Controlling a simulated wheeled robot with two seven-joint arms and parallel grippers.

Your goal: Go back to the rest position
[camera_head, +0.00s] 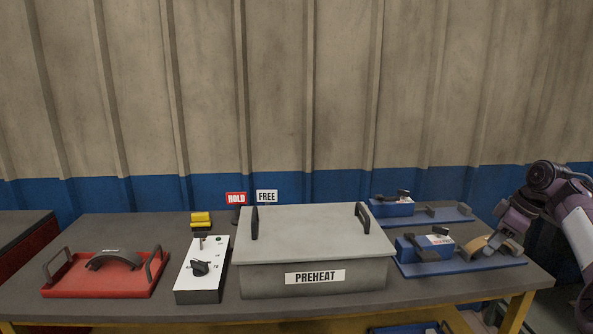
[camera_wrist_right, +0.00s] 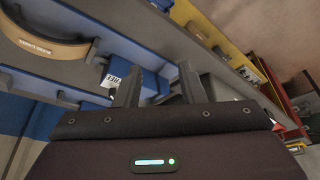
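My right gripper (camera_head: 502,238) is at the right end of the table, just above and beside a tan curved brake shoe (camera_head: 478,246) on the front blue fixture (camera_head: 462,266). In the right wrist view its two fingers (camera_wrist_right: 158,76) stand apart with nothing between them. That view shows a tan shoe (camera_wrist_right: 45,48) with a small label at the upper left, clear of the fingers. My left gripper is in neither view.
A grey PREHEAT box (camera_head: 315,250) with its lid on stands mid-table. Left of it are a white control box (camera_head: 203,270) and a red tray (camera_head: 105,284) holding a dark shoe (camera_head: 114,260). A second blue fixture (camera_head: 432,214) is behind. HOLD (camera_head: 236,198) and FREE (camera_head: 267,196) signs stand at the back.

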